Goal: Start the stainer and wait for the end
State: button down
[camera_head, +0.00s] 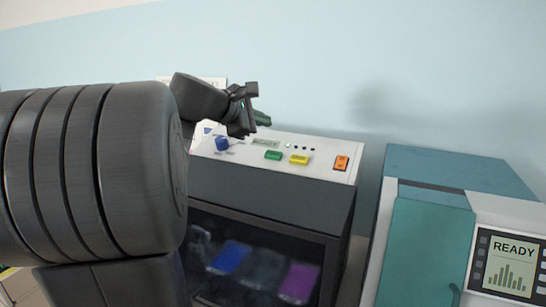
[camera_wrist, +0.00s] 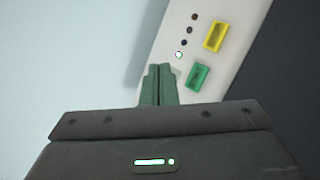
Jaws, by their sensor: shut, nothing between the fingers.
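The stainer (camera_head: 270,189) is a dark grey box with a white sloped control panel. A row of small lights shows above the buttons; in the wrist view one light (camera_wrist: 179,55) glows whitish-green and the others are dark. My gripper (camera_head: 263,118) is shut and empty above the panel. In the wrist view its green fingertips (camera_wrist: 159,72) are just left of the green button (camera_wrist: 197,77), apparently not on it.
Behind the stainer's dark window, blue and purple trays (camera_head: 298,283) show dimly. A teal and white machine (camera_head: 430,240) stands to the right, its screen (camera_head: 510,265) reading READY. A narrow gap separates the two machines. My arm hides the stainer's left side. A pale blue wall is behind.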

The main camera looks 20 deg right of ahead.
aim_at(273, 155)
jog(key=f+b, duration=0.1)
jog(key=f, duration=0.1)
jog(key=w+d+f+b, duration=0.1)
jog(key=f+b, duration=0.1)
jog(key=w+d+f+b, duration=0.1)
jog(key=f, duration=0.2)
jog(key=shift+f+b, duration=0.1)
jog(key=shift+b, duration=0.3)
jog(key=shift+d, duration=0.1)
dwell(1.5)
jog(key=shift+d+f+b, duration=0.1)
jog(key=shift+f+b, duration=0.2)
jog(key=shift+f, duration=0.05)
